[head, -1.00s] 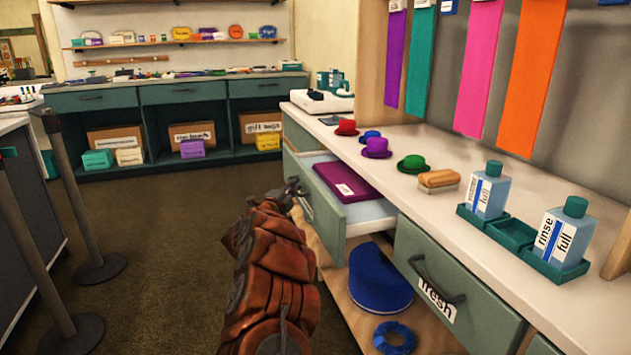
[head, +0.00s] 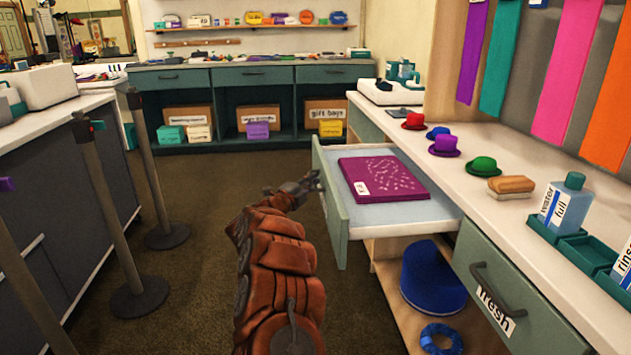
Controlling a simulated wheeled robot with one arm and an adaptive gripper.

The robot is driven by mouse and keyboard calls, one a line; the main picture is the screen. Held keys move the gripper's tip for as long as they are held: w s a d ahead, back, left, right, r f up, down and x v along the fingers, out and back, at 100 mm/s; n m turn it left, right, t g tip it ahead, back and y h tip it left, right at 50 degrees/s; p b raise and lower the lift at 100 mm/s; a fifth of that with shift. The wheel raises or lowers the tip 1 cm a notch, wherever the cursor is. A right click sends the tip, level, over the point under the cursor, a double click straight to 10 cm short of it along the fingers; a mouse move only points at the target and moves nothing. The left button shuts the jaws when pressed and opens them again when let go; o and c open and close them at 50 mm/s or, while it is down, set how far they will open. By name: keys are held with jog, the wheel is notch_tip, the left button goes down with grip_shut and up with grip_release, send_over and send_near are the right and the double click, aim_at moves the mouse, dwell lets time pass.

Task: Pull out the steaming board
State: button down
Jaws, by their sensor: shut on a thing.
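The steaming board (head: 405,213) is a pale pull-out surface with a grey-green front panel (head: 336,212). It stands well out of the counter on the right. A flat purple piece (head: 383,180) with white specks and a small white label lies on it. My gripper (head: 312,184) is at the outer face of the front panel, shut on the board's handle. The handle is mostly hidden by my gripper.
The counter (head: 480,207) holds small hats, a brush (head: 511,186) and bottles in a green tray (head: 560,232). Below are a closed "fresh" drawer (head: 520,300) and a blue hat (head: 433,278). Barrier posts (head: 118,210) stand left; carpet (head: 205,290) is clear between.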

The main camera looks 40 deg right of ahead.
jog(key=c, duration=1.2)
grip_release()
jog(key=shift+a, duration=0.1)
jog(key=v, duration=1.1)
jog(key=shift+a, duration=0.35)
